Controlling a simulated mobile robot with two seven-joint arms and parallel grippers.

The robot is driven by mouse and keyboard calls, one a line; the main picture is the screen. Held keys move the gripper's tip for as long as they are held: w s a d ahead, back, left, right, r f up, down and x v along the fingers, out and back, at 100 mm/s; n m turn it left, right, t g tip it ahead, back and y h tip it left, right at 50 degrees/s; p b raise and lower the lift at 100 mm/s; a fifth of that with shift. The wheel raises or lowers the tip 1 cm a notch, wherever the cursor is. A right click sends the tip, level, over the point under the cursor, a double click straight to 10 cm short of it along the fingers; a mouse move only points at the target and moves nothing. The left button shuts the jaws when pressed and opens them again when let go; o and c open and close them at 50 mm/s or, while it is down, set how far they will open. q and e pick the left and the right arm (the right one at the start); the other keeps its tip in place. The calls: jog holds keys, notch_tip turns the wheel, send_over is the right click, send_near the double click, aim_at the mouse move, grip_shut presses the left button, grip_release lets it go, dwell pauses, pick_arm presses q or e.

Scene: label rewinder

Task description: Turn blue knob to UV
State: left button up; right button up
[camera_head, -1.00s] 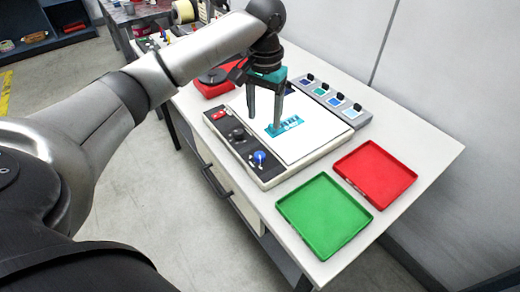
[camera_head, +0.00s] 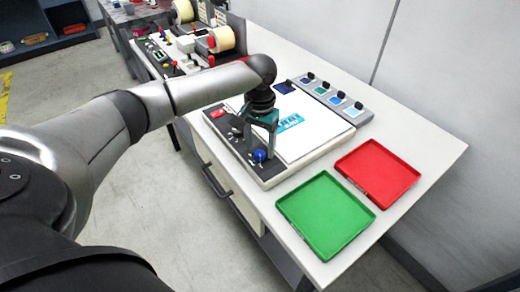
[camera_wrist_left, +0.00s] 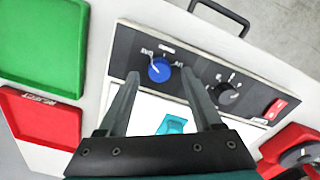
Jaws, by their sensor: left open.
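The blue knob (camera_head: 259,155) is at the near end of the black control strip on the white light panel. It also shows in the left wrist view (camera_wrist_left: 160,69), between two small white labels that are too blurred to read surely. A pale pointer mark is on it, toward its upper-left side in that view. My left gripper (camera_head: 260,147) is open and points down over the strip at the knob. In the wrist view its fingertips (camera_wrist_left: 160,74) are on either side of the knob, with gaps visible; contact is not shown. My right gripper is not in view.
A black knob (camera_wrist_left: 226,94) and a red switch (camera_wrist_left: 275,108) share the strip. A teal label (camera_head: 285,128) lies on the white panel surface. Green (camera_head: 325,215) and red (camera_head: 377,172) trays lie nearby. The label rewinder (camera_head: 215,42) is at the back.

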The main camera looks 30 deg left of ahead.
pick_arm(q)
jog(key=shift+f, duration=0.7)
grip_shut()
